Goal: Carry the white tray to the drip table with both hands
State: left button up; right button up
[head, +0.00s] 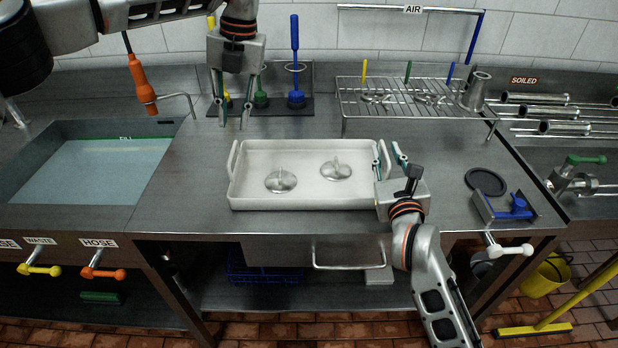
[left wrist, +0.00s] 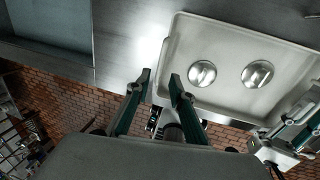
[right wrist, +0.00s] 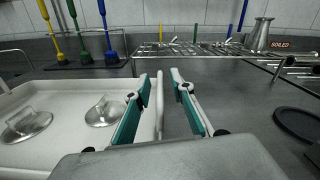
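The white tray (head: 305,193) lies on the steel counter, with two round metal discs with handles (head: 281,181) (head: 337,170) inside it. It has an upright handle at each short end. My right gripper (head: 390,157) is at the tray's right handle. In the right wrist view its open fingers stand on either side of the handle (right wrist: 159,105), with gaps showing. My left gripper (head: 233,115) hangs above and behind the tray's left end, fingers apart and empty. In the left wrist view the tray (left wrist: 185,75) lies beyond those fingers.
A sink of water (head: 90,170) is at the left. A wire rack (head: 415,97) stands behind the tray's right side, and brushes (head: 295,60) stand at the back. A black disc (head: 486,181) and a blue-handled fitting (head: 515,206) lie to the right. An orange spray handle (head: 141,82) hangs over the sink.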

jog(key=shift+s, duration=0.15)
pick_arm(q)
jog(key=shift+d+r, duration=0.2)
jog(key=shift+r, duration=0.85)
pick_arm(e)
jog(key=s, duration=1.1)
jog(key=shift+s+d, duration=0.3)
jog(key=shift+s, duration=0.05)
pick_arm(q)
jog(key=shift+s+f, duration=0.1)
pick_arm(e)
jog(key=shift+s, duration=0.1)
